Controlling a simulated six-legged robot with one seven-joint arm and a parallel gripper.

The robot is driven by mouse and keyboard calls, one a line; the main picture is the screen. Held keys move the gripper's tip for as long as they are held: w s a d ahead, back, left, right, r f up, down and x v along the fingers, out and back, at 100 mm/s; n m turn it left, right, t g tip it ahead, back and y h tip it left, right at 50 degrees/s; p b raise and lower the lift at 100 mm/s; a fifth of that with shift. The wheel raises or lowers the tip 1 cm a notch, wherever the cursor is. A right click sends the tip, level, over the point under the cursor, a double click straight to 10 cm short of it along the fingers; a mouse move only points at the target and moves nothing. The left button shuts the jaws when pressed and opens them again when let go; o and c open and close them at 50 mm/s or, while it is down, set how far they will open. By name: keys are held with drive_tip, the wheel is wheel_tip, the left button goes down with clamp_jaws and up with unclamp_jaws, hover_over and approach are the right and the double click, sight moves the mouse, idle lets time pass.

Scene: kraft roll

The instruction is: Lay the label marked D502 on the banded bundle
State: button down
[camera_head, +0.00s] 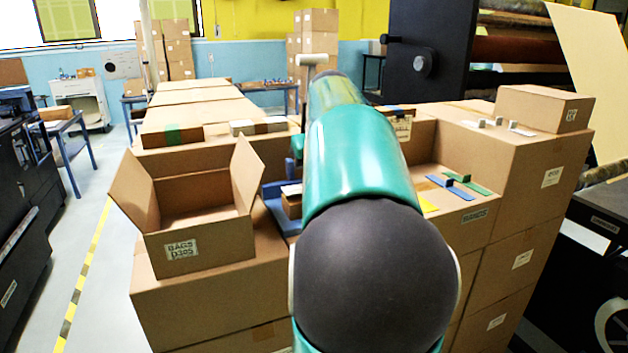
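My teal and black arm reaches forward through the middle of the view and hides what lies behind it. I cannot make out my gripper or its fingers. No label can be read as D502. Several small pale pieces (497,122) stand on the right-hand carton stack, too small to read. A flat brown bundle with a pale and dark wrap (262,126) lies on the cartons left of my arm. I cannot tell which is the banded bundle.
An open carton (195,215) marked BAGS stands at front left, flaps up. A blue tray (284,222) is partly hidden beside my arm. Blue (450,187) and green (470,183) clip-like pieces lie in the recess marked BANDS. A closed carton (543,107) stands at right.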

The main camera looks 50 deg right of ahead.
drive_tip(key=shift+f, duration=0.65)
drive_tip(key=c, duration=1.6)
unclamp_jaws()
drive_tip(key=shift+f, duration=0.1)
drive_tip(key=v, duration=1.2)
drive_tip(key=shift+a, duration=0.1)
drive_tip(key=shift+s, duration=0.1)
